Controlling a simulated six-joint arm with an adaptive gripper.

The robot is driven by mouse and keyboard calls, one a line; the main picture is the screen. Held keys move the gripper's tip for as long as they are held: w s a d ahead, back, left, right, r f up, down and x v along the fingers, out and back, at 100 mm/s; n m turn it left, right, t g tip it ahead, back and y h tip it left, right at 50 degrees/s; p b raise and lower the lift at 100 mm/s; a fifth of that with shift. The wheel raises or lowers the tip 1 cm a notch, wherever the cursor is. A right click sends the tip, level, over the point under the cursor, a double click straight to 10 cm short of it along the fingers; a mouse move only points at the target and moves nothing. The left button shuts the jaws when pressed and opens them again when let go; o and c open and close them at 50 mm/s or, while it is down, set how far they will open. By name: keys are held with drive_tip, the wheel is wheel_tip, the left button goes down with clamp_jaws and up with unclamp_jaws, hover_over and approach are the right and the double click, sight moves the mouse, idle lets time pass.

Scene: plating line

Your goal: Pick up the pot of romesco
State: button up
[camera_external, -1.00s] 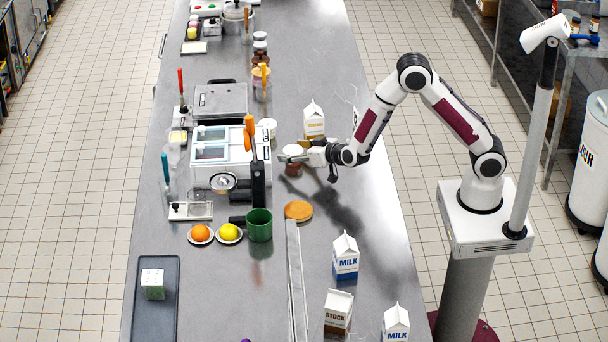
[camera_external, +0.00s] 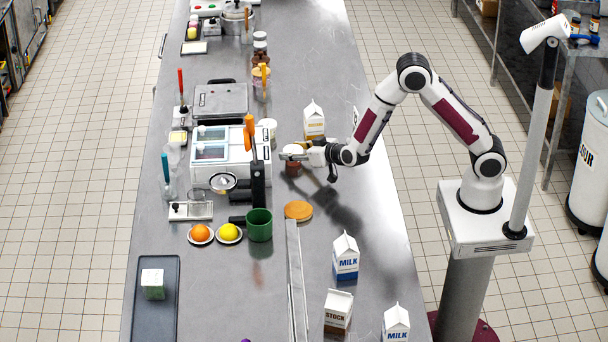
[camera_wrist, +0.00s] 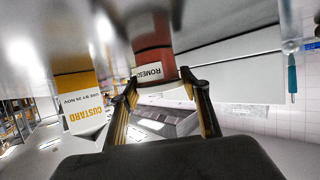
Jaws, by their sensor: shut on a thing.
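The pot of romesco (camera_wrist: 153,45) is a reddish-brown pot with a white label, partly readable as "ROMES", in the wrist view. My gripper (camera_wrist: 158,82) has its two fingers on either side of the pot near the label and is shut on it. In the external view the pot (camera_external: 293,168) sits below my gripper (camera_external: 294,154), whose fingers partly hide its upper part. Whether the pot touches the counter is hard to tell.
A custard carton (camera_external: 314,120) stands close behind the pot; it also shows in the wrist view (camera_wrist: 82,105).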

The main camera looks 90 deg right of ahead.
sight(293, 150)
drive_tip(key=shift+r, duration=0.15)
drive_tip(key=shift+r, duration=4.85)
